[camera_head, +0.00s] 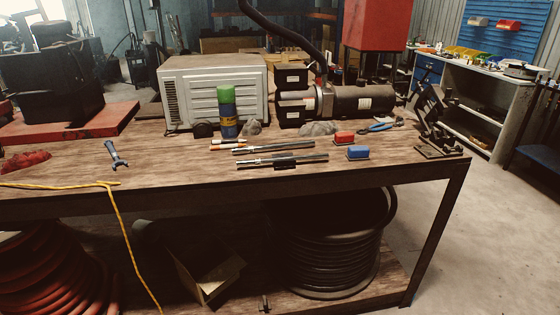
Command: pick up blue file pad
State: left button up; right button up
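A small blue block (358,153), which looks like the blue file pad, lies on the wooden workbench (190,175) right of centre, near the front edge. A similar red block (344,138) lies just behind it and a little to the left, apart from it. Nothing covers the blue pad. Neither of my grippers shows in the head view.
Metal rods (282,160) lie left of the blue pad. Blue-handled pliers (379,127) and a black metal stand (437,125) are to its right.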

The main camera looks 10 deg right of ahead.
aim_at(355, 153)
jog(key=i+l, duration=0.45)
jog(key=i, duration=0.2)
jog(key=i+l, duration=0.4)
jog(key=i, duration=0.2)
jog(key=k, duration=0.45)
jog(key=i+l, duration=0.25)
jog(key=i, duration=0.1)
